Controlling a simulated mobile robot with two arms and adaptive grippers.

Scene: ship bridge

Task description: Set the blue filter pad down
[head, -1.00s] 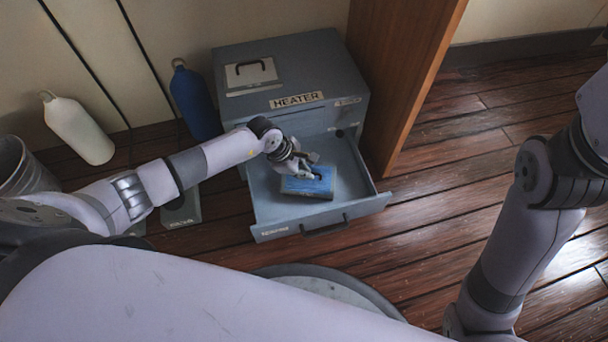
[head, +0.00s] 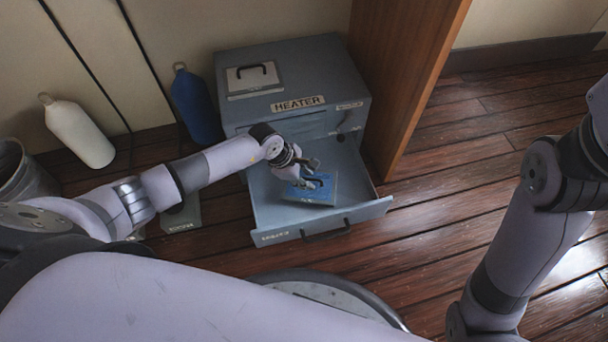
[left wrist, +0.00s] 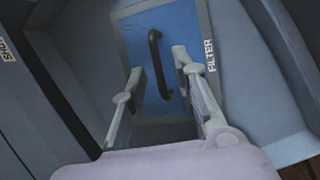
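The blue filter pad (head: 312,190) lies in the open drawer (head: 265,197) of the grey heater. In the left wrist view the pad (left wrist: 183,52) has a grey frame marked FILTER and a dark handle (left wrist: 156,62). My left gripper (head: 312,176) is over the pad. In the left wrist view its two fingers (left wrist: 160,75) stand apart on either side of the handle, with gaps between them and it. My right arm shows at the right of the head view, but its gripper is out of view.
The heater (head: 295,70) stands behind the drawer, with a wooden panel (head: 415,80) to its right. A blue bottle (head: 195,105), a white bottle (head: 80,132) and a bucket (head: 22,172) stand at the left. The floor to the right is clear.

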